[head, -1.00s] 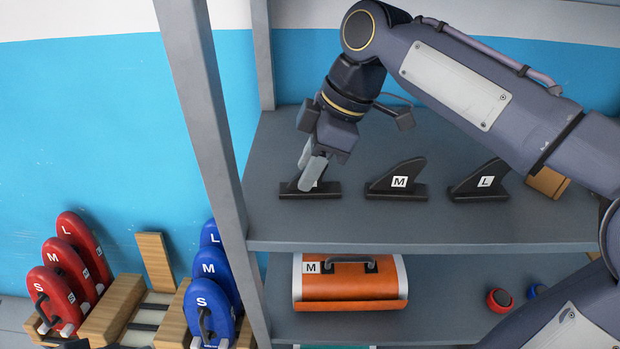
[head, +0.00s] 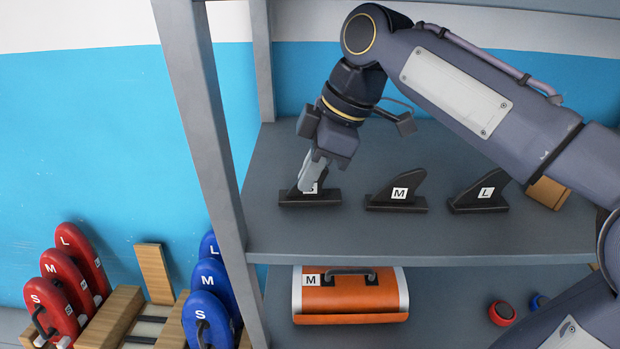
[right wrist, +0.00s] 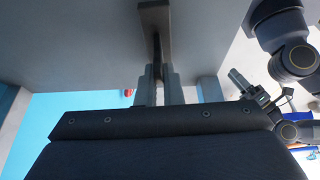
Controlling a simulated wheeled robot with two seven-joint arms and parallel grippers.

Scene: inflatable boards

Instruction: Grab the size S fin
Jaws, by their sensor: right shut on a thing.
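The size S fin (head: 310,199) is black with a white label and stands on its flat base at the left of the upper shelf. My right gripper (head: 306,184) comes down over it from above and is shut on its upper part, hiding much of the fin and label. In the right wrist view the two fingers (right wrist: 159,88) pinch the thin dark fin (right wrist: 156,45) between them. The fin's base still appears to rest on the shelf. My left gripper is not seen in the head view.
An M fin (head: 398,193) and an L fin (head: 480,194) stand to the right on the same shelf (head: 400,235). A wooden block (head: 547,193) lies beyond them. A shelf post (head: 205,130) rises at the left. An orange case (head: 350,296) sits below. Red and blue boards (head: 60,290) stand lower left.

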